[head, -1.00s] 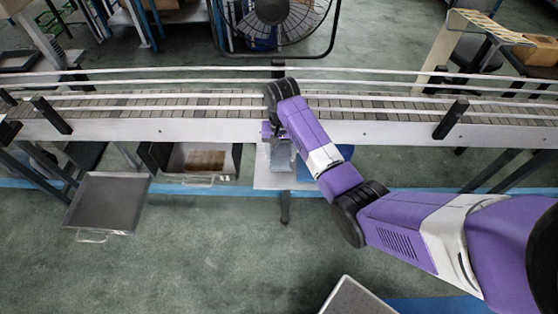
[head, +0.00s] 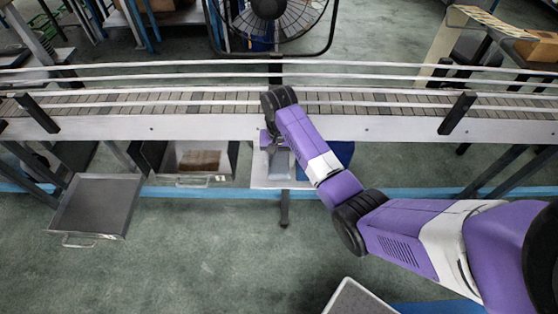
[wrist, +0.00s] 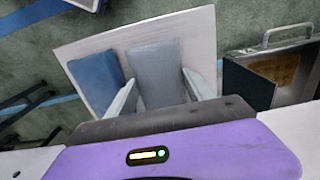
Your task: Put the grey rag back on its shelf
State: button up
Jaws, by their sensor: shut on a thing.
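The grey rag (wrist: 157,72) is a flat grey cloth between my two fingers in the wrist view. My gripper (wrist: 165,88) is shut on it. The rag lies over the pale shelf (wrist: 196,32), close beside a blue rag (wrist: 96,80). I cannot tell whether the rag touches the shelf. In the head view the grey rag (head: 282,161) shows below my wrist, over the pale shelf (head: 262,175) in front of the conveyor. My arm hides part of the shelf and most of the gripper there.
The conveyor (head: 180,127) runs across just behind the shelf. A metal tray (head: 97,205) is at the left, and an open box with a handle (head: 205,160) is left of the shelf. A fan (head: 270,22) stands behind.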

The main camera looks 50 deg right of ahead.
aim_at(279, 162)
jog(key=o, duration=1)
jog(key=shift+f, duration=0.1)
jog(key=shift+o, duration=0.2)
notch_tip(279, 162, up, 12)
jog(key=p, duration=0.2)
jog(key=shift+p, duration=0.4)
